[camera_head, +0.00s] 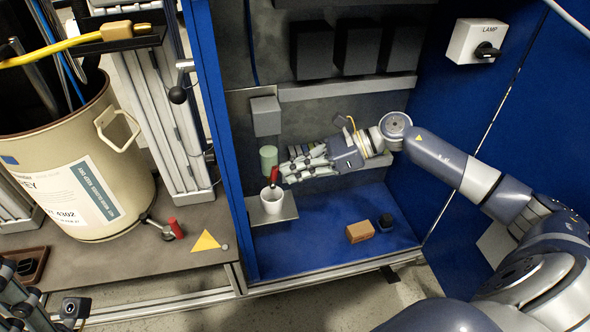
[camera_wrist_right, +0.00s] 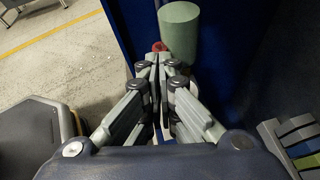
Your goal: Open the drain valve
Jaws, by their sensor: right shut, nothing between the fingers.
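A red handle (camera_head: 274,176), which looks like the drain valve's, stands above a white cup (camera_head: 271,200) in the blue cabinet. A pale green cylinder (camera_head: 268,158) is just above and left of it. My right gripper (camera_head: 286,171) is shut and empty, its fingertips just right of the red handle; contact cannot be told. In the right wrist view, the fingertips (camera_wrist_right: 160,62) are together, with a bit of red (camera_wrist_right: 159,46) just beyond them and the green cylinder (camera_wrist_right: 179,32) behind to the right. Part of my left gripper (camera_head: 25,300) shows at the lower left corner, its opening unclear.
The cup stands on a small grey shelf (camera_head: 285,211). A brown block (camera_head: 360,231) and a small black knob (camera_head: 385,221) are on the blue cabinet floor. A lamp switch box (camera_head: 477,42) is on the right wall. A beige drum (camera_head: 75,165) stands left, outside the cabinet.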

